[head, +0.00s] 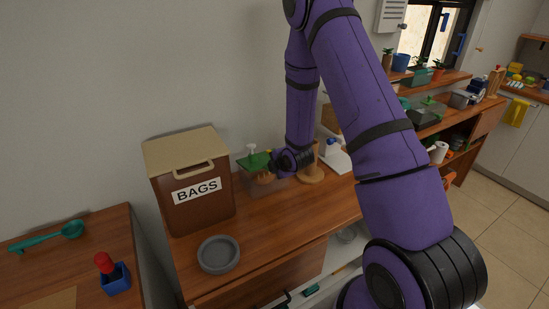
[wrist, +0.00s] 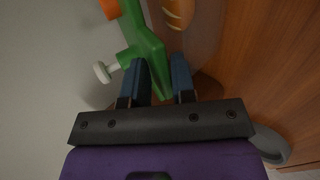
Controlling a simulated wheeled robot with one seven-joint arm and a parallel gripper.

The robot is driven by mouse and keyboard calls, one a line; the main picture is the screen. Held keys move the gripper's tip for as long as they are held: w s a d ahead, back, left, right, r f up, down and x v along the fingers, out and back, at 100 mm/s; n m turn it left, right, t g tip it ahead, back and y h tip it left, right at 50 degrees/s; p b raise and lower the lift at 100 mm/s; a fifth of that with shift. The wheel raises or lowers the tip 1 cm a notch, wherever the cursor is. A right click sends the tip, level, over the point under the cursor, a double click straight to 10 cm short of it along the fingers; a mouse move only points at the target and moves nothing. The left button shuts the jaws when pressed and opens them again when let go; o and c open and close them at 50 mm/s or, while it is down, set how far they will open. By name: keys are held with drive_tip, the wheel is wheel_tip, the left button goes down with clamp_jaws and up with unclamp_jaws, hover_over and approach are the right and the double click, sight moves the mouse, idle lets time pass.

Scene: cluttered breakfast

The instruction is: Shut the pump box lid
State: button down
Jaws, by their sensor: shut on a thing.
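The green pump box lid (head: 254,161) has a white pump knob on top and shows just left of my gripper (head: 276,163) in the head view. In the wrist view the green lid (wrist: 148,50) reaches between the two blue fingers of my gripper (wrist: 160,75), which is shut on its edge. The white knob (wrist: 103,72) sticks out to the left there. The pump box (head: 268,182) looks clear, with brown bread-like pieces (wrist: 178,12) inside. My wrist partly hides the box, and I cannot tell how the lid meets its rim.
A brown BAGS box (head: 190,205) stands left of the pump box on the wooden counter (head: 290,220). A grey bowl (head: 218,257) sits in front. A wooden stand (head: 312,174) and a white blue-topped item (head: 335,156) are to the right. The wall is close behind.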

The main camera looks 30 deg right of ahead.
drive_tip(key=f+t, duration=0.2)
drive_tip(key=f, duration=0.1)
drive_tip(key=f+t, duration=0.1)
drive_tip(key=shift+s+f, duration=0.2)
drive_tip(key=shift+s, duration=0.05)
drive_tip(key=c, duration=1.2)
unclamp_jaws()
drive_tip(key=shift+f, duration=0.1)
drive_tip(key=shift+o, duration=0.2)
drive_tip(key=v, duration=1)
drive_tip(key=shift+s, duration=0.45)
